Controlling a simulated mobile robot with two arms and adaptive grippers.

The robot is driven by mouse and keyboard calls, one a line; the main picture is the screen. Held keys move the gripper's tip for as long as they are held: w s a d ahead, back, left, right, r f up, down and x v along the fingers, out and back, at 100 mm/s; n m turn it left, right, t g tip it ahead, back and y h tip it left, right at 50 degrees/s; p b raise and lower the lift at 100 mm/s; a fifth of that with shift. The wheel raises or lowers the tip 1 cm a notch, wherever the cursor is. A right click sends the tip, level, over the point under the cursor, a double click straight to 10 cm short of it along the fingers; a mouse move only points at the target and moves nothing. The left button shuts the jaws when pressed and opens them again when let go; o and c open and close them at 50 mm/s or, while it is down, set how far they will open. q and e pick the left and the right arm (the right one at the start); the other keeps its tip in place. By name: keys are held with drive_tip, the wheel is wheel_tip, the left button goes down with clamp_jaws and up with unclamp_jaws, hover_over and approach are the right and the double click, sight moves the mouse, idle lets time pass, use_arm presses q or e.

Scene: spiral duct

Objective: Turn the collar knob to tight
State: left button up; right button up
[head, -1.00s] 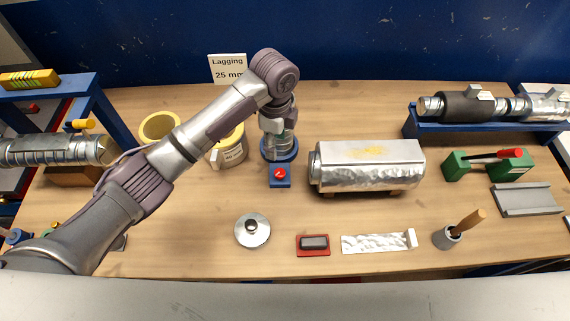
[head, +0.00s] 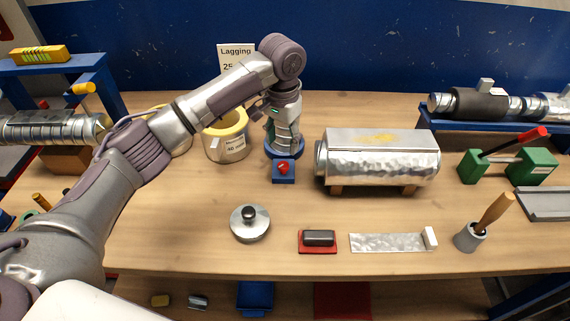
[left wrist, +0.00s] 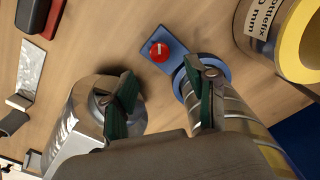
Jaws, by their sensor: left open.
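A red knob (head: 283,168) sits on a blue block (head: 284,178) that juts forward from a round blue collar (head: 298,150). It also shows in the left wrist view (left wrist: 159,51). I see no readable setting on it. A spiral metal duct (left wrist: 236,112) stands in the collar. In the head view my left gripper (head: 270,128) is beside the duct and partly hidden by my arm. In the wrist view it (left wrist: 163,98) is open and empty, with one green-padded finger across the duct and the knob beyond the fingertips. My right gripper is not seen.
A lidded disc (head: 249,224), a red-based block (head: 318,239) and a metal strip (head: 390,243) lie in front. The table between is clear.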

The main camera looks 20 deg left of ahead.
sight(283, 164)
use_arm(q)
wheel_tip(283, 164, down, 7)
drive_tip(key=shift+s+f+p, duration=0.1)
drive_tip(key=shift+f+p, duration=0.1)
drive_tip(key=shift+p, duration=0.3)
drive_tip(key=shift+f, duration=0.5)
clamp_jaws()
drive_tip(key=m+p, duration=0.2)
drive_tip(key=p, duration=0.1)
drive_tip(key=shift+r, duration=0.25)
drive_tip(key=shift+f+m+p, duration=0.1)
drive_tip(key=shift+m+p, duration=0.4)
drive_tip(key=shift+m, duration=0.5)
drive_tip(key=shift+f+m, duration=0.15)
drive_tip(key=shift+m, duration=0.15)
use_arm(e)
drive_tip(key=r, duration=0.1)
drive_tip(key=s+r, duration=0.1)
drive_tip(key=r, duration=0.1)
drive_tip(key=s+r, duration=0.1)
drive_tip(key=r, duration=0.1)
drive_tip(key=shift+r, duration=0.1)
